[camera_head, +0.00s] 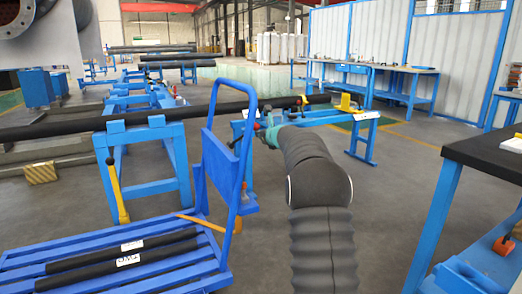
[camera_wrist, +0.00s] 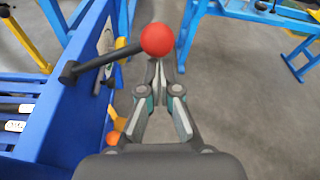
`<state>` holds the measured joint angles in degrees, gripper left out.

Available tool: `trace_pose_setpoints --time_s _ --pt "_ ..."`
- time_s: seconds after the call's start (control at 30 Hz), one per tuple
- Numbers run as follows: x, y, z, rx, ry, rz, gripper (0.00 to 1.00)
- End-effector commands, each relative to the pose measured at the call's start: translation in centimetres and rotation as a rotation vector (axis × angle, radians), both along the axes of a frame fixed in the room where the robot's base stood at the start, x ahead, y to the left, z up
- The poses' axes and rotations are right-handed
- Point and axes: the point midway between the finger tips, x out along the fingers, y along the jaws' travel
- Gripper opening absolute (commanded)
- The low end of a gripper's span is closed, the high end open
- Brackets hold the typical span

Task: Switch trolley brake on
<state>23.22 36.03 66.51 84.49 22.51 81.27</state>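The blue trolley (camera_head: 217,165) stands left of centre in the head view, with a tall handle frame and a slatted bed. Its upright panel (camera_wrist: 60,110) fills the left of the wrist view. A dark lever (camera_wrist: 105,60) with a red ball knob (camera_wrist: 157,40) sticks out from this panel towards the right. My gripper (camera_wrist: 157,70) has its fingers drawn together, with the tips right by the knob's lower side in the picture. Whether they touch it I cannot tell. No object shows between the fingers. In the head view my gripper (camera_head: 268,133) is beside the trolley's handle, partly hidden by my arm.
Two black bars (camera_head: 122,262) lie on the trolley bed. A dark-topped blue table (camera_head: 480,150) is at the right. Grey floor (camera_wrist: 235,95) is clear right of my gripper.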

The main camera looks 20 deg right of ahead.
Motion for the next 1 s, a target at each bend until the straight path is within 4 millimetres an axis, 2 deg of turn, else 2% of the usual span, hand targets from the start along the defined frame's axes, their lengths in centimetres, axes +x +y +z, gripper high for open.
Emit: trace_pose_setpoints --time_s 0.03,0.3,1.0 --pt "0.0 0.2 0.9 0.0 -0.002 0.0 0.0" --pt "0.0 1.0 2.5 0.002 -0.002 0.0 0.0" --pt "-0.1 1.4 3.0 0.004 -0.002 -0.002 0.0"
